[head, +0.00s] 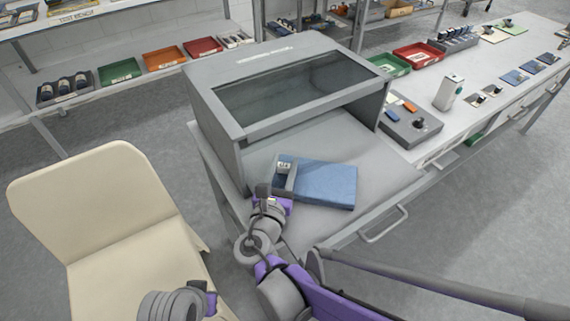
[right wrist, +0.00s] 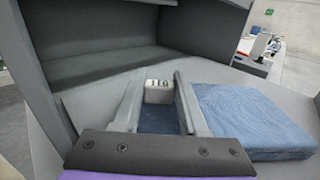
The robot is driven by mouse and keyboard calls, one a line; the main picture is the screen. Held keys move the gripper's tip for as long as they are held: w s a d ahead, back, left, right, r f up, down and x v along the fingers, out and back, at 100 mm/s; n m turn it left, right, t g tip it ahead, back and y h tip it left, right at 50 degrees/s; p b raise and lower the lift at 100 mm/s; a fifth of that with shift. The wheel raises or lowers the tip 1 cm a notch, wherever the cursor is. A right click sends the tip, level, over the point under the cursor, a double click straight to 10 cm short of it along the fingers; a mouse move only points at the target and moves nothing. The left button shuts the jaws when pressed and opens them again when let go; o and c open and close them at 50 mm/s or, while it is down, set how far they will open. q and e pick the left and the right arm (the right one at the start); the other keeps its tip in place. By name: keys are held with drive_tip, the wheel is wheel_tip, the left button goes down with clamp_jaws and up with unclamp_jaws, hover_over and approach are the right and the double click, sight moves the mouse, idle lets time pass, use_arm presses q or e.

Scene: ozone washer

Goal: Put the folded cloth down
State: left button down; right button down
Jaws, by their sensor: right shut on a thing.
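The folded cloth (head: 328,185) is a flat blue rectangle over the grey worktop in front of the open cabinet. It also shows at the right in the right wrist view (right wrist: 250,118). My right gripper (head: 284,176) is at its left end, shut on the cloth. In the right wrist view, blue cloth shows between the two fingers (right wrist: 160,98), with a small pale block (right wrist: 158,90) near the tips. I cannot tell whether the cloth touches the worktop or hangs just above it. My left gripper's fingers are not in view.
The grey cabinet (head: 230,105) with a glass top stands behind the cloth. A grey control box (head: 400,125) is to the right on a long bench. A cream chair (head: 110,215) stands at the left. Bare worktop (head: 385,175) lies right of the cloth.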

drive_tip(key=shift+f, duration=0.1)
drive_tip(key=shift+c, duration=2.2)
unclamp_jaws()
drive_tip(key=shift+r, duration=0.2)
drive_tip(key=s, duration=0.4)
drive_tip(key=s+a+p, duration=0.1)
drive_tip(key=s, duration=0.2)
drive_tip(key=s+a, duration=0.1)
drive_tip(key=s, duration=0.3)
drive_tip(key=shift+s+a+f, duration=0.1)
drive_tip(key=shift+s+a, duration=0.05)
drive_tip(key=shift+s, duration=0.2)
